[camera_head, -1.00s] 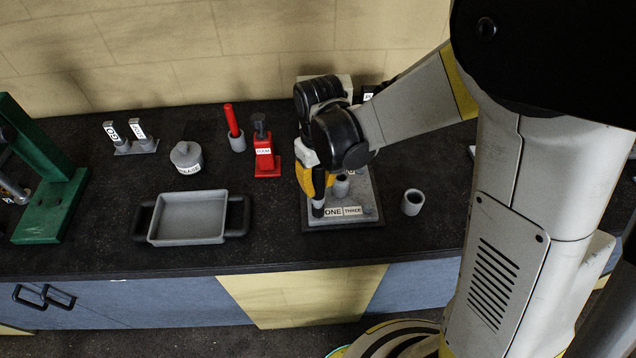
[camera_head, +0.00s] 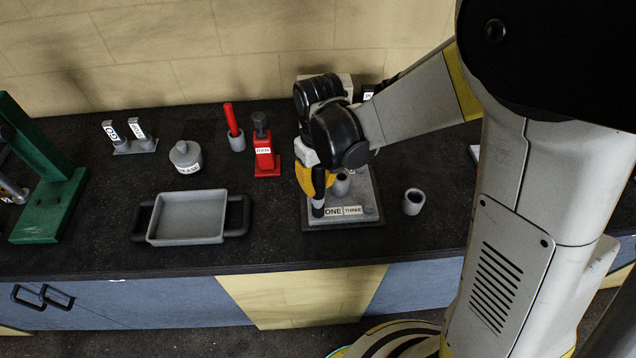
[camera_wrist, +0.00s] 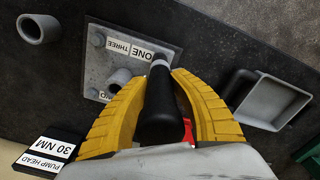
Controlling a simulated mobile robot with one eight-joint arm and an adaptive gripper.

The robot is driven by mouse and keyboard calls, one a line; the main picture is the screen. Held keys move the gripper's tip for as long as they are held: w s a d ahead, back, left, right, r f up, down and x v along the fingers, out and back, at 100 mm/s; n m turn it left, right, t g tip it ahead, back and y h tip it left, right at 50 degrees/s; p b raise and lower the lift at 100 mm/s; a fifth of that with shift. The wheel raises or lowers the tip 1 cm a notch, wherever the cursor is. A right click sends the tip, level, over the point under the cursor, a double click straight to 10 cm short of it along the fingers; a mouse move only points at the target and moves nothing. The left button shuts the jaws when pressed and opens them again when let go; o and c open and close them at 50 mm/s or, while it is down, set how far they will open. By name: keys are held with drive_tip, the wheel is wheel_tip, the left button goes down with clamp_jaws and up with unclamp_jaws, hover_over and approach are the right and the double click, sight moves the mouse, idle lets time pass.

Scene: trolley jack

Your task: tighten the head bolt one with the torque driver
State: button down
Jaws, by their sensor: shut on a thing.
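My gripper (camera_head: 318,182) has yellow fingers and is shut on the torque driver (camera_head: 318,208), a dark, upright tool. In the wrist view the black driver (camera_wrist: 160,108) lies between both fingers (camera_wrist: 163,82), with a pale collar at its far end. The driver's lower end is at the front left corner of the grey pump head plate (camera_head: 364,188), beside the ONE label (camera_head: 333,211). Head bolt one is hidden under the driver, so I cannot tell whether they touch. Other bolt heads (camera_wrist: 98,40) show at the plate's corners (camera_wrist: 108,68).
A grey cylinder (camera_wrist: 120,78) stands on the plate. A hollow grey cup (camera_head: 413,202) is to its right. A red stand (camera_head: 266,160), a grease pot (camera_head: 186,157) and a grey tray (camera_head: 188,239) are to the left. A "PUMP HEAD 30 NM" sign (camera_wrist: 46,150) lies nearby.

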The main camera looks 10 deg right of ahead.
sight(318, 171)
idle(0.6)
drive_tip(key=shift+r+p, duration=1.7)
drive_tip(key=shift+r, duration=0.8)
drive_tip(key=shift+f, duration=0.1)
